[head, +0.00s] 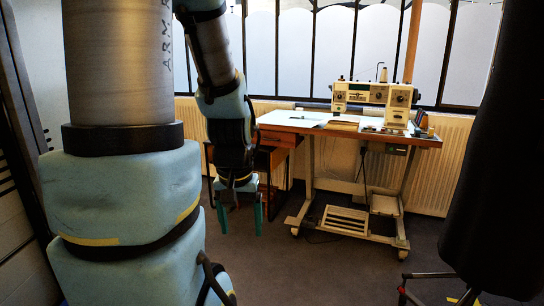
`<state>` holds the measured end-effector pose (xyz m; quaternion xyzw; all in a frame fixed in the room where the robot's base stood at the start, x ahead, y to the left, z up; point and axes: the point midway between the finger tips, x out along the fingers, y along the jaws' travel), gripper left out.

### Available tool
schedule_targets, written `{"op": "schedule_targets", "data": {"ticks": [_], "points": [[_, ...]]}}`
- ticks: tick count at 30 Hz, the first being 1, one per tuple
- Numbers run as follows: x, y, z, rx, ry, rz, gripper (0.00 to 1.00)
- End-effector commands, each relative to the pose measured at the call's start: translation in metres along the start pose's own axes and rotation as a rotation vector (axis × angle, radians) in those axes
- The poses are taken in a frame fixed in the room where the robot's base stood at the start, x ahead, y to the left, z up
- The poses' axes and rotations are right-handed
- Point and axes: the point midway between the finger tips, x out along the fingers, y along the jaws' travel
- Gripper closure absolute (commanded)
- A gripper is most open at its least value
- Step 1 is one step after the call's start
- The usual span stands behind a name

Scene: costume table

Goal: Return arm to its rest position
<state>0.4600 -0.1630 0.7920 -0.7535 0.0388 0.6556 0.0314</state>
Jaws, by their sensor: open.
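My gripper (239,217) hangs from my arm a little left of the picture's middle, with its two teal fingers pointing down and apart. Nothing shows between the fingers. It is seen in front of the left end of the sewing table (290,126). My arm comes down from the top of the picture, and its large padded links fill much of the left side.
A sewing machine (372,97) stands on the table, with papers (295,118) to its left. The table has a metal frame on casters (400,242). A large black shape (497,150) stands at right. Dark floor (310,275) is open in front.

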Motion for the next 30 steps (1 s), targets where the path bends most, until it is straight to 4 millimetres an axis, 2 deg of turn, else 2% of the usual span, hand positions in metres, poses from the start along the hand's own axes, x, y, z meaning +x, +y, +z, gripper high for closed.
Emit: {"op": "schedule_targets", "data": {"ticks": [1,6,12,18,30], "points": [[-0.033,0.000,-0.005,0.000,0.000,0.000,0.21],[-0.084,0.000,-0.012,0.000,0.000,0.000,0.21],[-0.130,0.001,-0.018,0.000,0.000,0.000,0.21],[-0.145,0.001,-0.020,0.000,0.000,0.000,0.21],[-0.144,0.001,-0.020,0.000,0.000,0.000,0.21]]}}
